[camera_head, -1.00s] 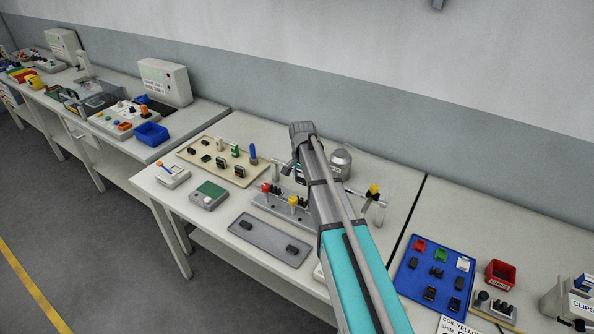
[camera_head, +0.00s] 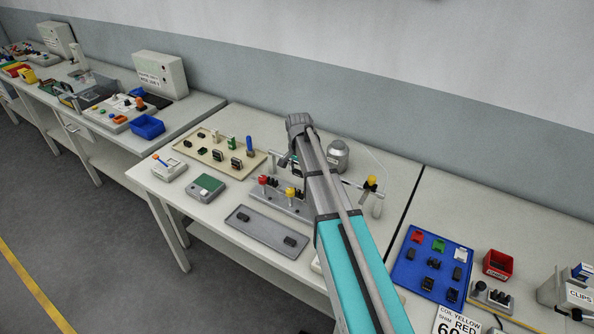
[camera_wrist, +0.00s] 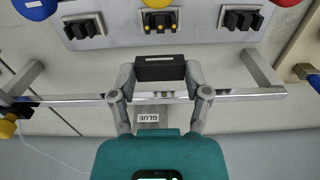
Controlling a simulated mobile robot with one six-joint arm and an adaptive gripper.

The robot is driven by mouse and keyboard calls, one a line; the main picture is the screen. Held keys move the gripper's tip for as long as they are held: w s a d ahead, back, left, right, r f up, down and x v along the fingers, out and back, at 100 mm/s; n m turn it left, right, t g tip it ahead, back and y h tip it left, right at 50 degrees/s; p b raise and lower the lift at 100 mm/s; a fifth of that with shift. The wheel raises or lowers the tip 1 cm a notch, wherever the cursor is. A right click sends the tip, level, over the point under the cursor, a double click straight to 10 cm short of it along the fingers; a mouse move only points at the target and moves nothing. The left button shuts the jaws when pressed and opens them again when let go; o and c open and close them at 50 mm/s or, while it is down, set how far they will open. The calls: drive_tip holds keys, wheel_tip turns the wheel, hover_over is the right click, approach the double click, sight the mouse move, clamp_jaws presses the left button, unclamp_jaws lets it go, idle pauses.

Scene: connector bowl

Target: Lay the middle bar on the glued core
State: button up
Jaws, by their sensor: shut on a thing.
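In the wrist view my gripper (camera_wrist: 160,73) is shut on a dark middle bar (camera_wrist: 160,66), held crosswise between its two fingers. The grey fixture (camera_wrist: 205,30) lies beyond it at the top of that view. The core with yellow dots (camera_wrist: 160,20), the glued one, stands in its middle slot, apart from the bar and roughly in line with it. Plain dark cores stand to its left (camera_wrist: 84,27) and right (camera_wrist: 240,21). In the head view the fixture (camera_head: 270,203) is partly behind my arm, and the bar cannot be made out.
A shiny rail (camera_wrist: 240,93) crosses below the bar in the wrist view, with a block marked GLUE (camera_wrist: 149,117) beyond. Red and yellow knobs (camera_head: 290,191) rise from the fixture. A grey tray (camera_head: 262,228) with dark parts lies in front; a beige board (camera_head: 190,150) stands behind left.

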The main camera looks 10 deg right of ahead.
sight(298, 191)
drive_tip(key=shift+a+f+b, duration=0.1)
drive_tip(key=shift+f+b, duration=3.6)
drive_tip(key=shift+f, duration=0.1)
drive_tip(key=shift+f, duration=0.15)
drive_tip(key=o, duration=1.2)
drive_tip(key=shift+r, duration=0.25)
wheel_tip(298, 191, up, 8)
drive_tip(key=p, duration=0.8)
drive_tip(key=shift+r, duration=0.1)
